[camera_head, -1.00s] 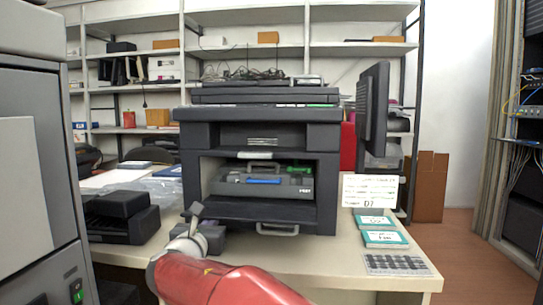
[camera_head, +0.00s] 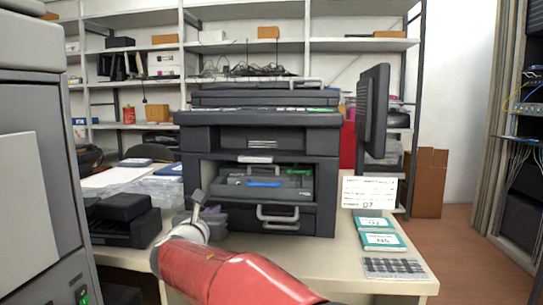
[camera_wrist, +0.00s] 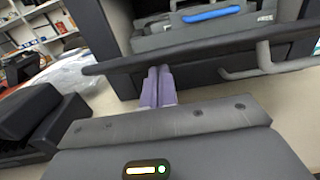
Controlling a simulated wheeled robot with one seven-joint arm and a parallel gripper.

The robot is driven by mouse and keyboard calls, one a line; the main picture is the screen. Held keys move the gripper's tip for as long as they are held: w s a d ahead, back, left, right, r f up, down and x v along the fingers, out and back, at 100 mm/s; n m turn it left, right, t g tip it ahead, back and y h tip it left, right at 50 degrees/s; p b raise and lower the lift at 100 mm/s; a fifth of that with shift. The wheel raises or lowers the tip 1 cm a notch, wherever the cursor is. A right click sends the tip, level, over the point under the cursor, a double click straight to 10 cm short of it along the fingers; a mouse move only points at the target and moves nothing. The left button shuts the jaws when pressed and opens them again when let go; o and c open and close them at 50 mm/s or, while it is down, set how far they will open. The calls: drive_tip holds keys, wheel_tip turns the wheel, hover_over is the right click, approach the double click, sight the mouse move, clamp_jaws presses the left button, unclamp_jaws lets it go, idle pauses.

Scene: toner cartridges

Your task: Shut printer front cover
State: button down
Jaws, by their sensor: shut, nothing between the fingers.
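The dark printer (camera_head: 262,145) stands on the table with its front bay open. Its front cover (camera_head: 240,216) is hinged partly up, tilted, with a light handle (camera_head: 278,218) on its outer face. In the wrist view the cover's edge (camera_wrist: 215,47) crosses just beyond my fingers, and the handle (camera_wrist: 265,60) is to their right. My gripper (camera_head: 197,203) is shut and empty at the cover's left end; in the wrist view its fingertips (camera_wrist: 158,75) are at the cover's edge, contact unclear. Inside the bay sits a grey toner cartridge (camera_head: 290,182) with a blue handle.
A small black device (camera_head: 122,218) stands left of the printer. A monitor (camera_head: 373,118), teal-labelled boxes (camera_head: 378,240) and a keyboard (camera_head: 394,268) are on the right. A large grey machine (camera_head: 35,170) fills the left edge. The table front before the printer is mostly clear.

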drive_tip(key=shift+w+r+p, duration=0.35)
drive_tip(key=shift+r, duration=0.35)
drive_tip(key=shift+w+d+r+p, duration=0.1)
drive_tip(key=shift+w+r+p, duration=0.75)
drive_tip(key=shift+w+r, duration=0.2)
drive_tip(key=shift+w+d+r, duration=0.1)
drive_tip(key=shift+w+r, duration=0.25)
drive_tip(key=shift+w, duration=0.25)
drive_tip(key=shift+w+r, duration=0.35)
drive_tip(key=shift+w, duration=0.25)
